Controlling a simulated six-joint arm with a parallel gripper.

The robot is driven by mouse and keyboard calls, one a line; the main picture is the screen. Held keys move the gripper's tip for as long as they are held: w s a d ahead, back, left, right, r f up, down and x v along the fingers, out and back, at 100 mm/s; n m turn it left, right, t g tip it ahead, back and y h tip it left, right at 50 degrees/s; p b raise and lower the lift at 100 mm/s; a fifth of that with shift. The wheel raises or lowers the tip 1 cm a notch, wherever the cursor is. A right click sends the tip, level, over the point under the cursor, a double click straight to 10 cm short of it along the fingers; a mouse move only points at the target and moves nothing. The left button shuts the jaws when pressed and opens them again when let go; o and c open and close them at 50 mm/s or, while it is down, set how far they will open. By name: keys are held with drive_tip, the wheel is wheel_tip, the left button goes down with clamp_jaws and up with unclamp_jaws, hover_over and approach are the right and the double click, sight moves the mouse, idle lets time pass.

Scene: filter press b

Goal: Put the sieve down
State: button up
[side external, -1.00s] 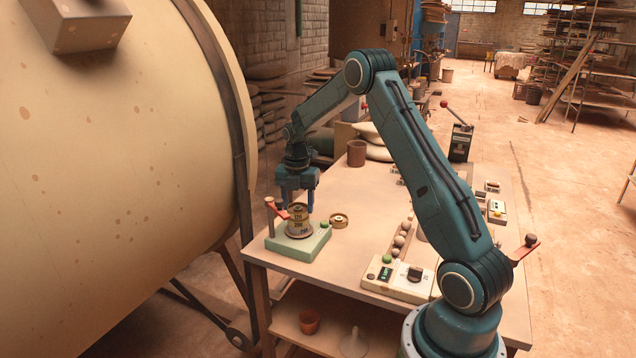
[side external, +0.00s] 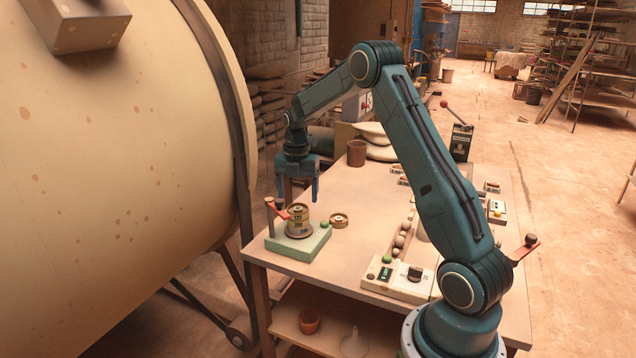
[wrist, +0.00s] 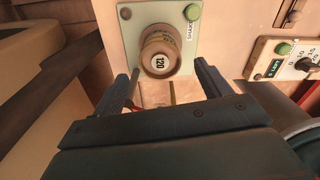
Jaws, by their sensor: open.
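A stack of brass-coloured sieves (side external: 299,222) stands upright on the pale green shaker base (side external: 314,243) at the table's near left corner. The top sieve is marked 120 in the wrist view (wrist: 160,55). My gripper (side external: 301,200) is open and empty, above the stack and apart from it. In the wrist view the two fingers (wrist: 168,85) are spread wide, with the stack beyond them. A small separate brass ring or lid (side external: 339,220) lies on the table just right of the base.
A row of round balls (side external: 402,236) and a control box (side external: 398,279) are to the right. A brown cup (side external: 356,153) stands at the back.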

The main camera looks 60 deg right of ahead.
sight(297, 209)
wheel_tip(297, 209, up, 8)
drive_tip(key=shift+r, duration=0.25)
idle(0.4)
drive_tip(key=s+a+r+m+t, duration=0.1)
drive_tip(key=s+a+r+m, duration=0.45)
drive_tip(key=a, duration=0.35)
drive_tip(key=s+a+r+m+t, duration=0.2)
drive_tip(key=s+a+r+m, duration=0.3)
drive_tip(key=a, duration=0.3)
drive_tip(key=s+a+f+m+t, duration=0.1)
drive_tip(key=s+a+m, duration=0.4)
drive_tip(key=s, duration=0.3)
drive_tip(key=s+a+f+m+t, duration=0.1)
drive_tip(key=s+a+m, duration=0.3)
drive_tip(key=s, duration=0.4)
drive_tip(key=shift+s+a+m+t, duration=0.15)
drive_tip(key=shift+a+m+t, duration=0.15)
drive_tip(key=shift+a+m, duration=0.05)
